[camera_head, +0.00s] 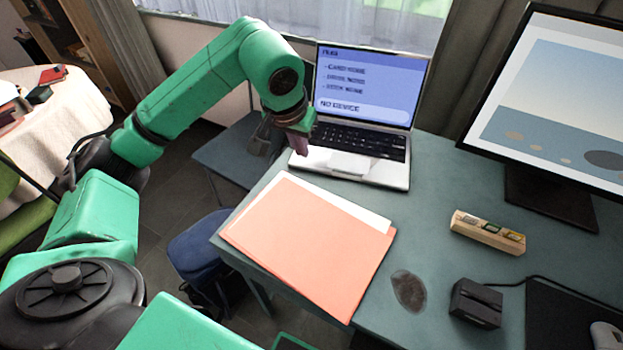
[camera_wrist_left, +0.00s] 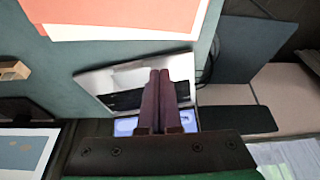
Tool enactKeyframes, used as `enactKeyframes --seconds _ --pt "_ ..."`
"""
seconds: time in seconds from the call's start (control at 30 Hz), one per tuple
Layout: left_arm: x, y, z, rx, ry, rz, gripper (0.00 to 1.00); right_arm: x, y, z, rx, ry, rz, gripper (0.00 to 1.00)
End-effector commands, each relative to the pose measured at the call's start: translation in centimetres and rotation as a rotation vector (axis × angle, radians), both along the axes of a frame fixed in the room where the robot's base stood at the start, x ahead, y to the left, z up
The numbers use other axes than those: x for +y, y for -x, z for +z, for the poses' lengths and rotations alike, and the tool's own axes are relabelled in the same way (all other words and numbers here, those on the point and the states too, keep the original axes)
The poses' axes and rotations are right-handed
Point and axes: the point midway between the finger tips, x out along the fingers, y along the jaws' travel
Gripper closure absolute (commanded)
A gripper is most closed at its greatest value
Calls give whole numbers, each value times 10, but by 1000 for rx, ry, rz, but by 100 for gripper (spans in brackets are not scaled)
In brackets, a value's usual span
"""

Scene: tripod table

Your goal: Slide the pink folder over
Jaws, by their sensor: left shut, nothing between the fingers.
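The pink folder (camera_head: 310,245), salmon-coloured with white paper showing along its far edge, lies flat on the grey-green table (camera_head: 440,190) near its left edge. It also shows at the top of the left wrist view (camera_wrist_left: 120,12). My left gripper (camera_head: 299,146) is shut and empty, its dark reddish fingers (camera_wrist_left: 159,82) pressed together. It is over the laptop's near left corner, beyond the folder's far edge and apart from the folder. Whether the fingertips touch the laptop I cannot tell. My right gripper is in neither view.
An open laptop (camera_head: 368,85) stands just beyond the folder. A monitor (camera_head: 555,100) stands at the right. A wooden block with coloured labels (camera_head: 487,232), a dark oval patch (camera_head: 409,290) and a black box (camera_head: 476,303) are right of the folder. A blue stool (camera_head: 200,250) is below the table's left edge.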

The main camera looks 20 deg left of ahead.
Motion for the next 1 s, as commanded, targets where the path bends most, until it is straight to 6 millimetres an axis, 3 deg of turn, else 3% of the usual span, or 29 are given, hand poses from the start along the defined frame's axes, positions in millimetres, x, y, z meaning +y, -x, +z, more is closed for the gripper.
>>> enactKeyframes --seconds 0.03,0.1,0.27,0.7,1.0 --pt "0 0 -15 0 0 0 100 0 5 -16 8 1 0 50" --pt "0 0 -22 0 1 0 100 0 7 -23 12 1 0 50" --pt "0 -3 -29 3 0 1 100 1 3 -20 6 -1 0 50" --pt "-1 -30 -105 2 2 0 100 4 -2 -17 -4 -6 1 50" --pt "0 -33 -114 -1 1 0 100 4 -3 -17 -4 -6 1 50"
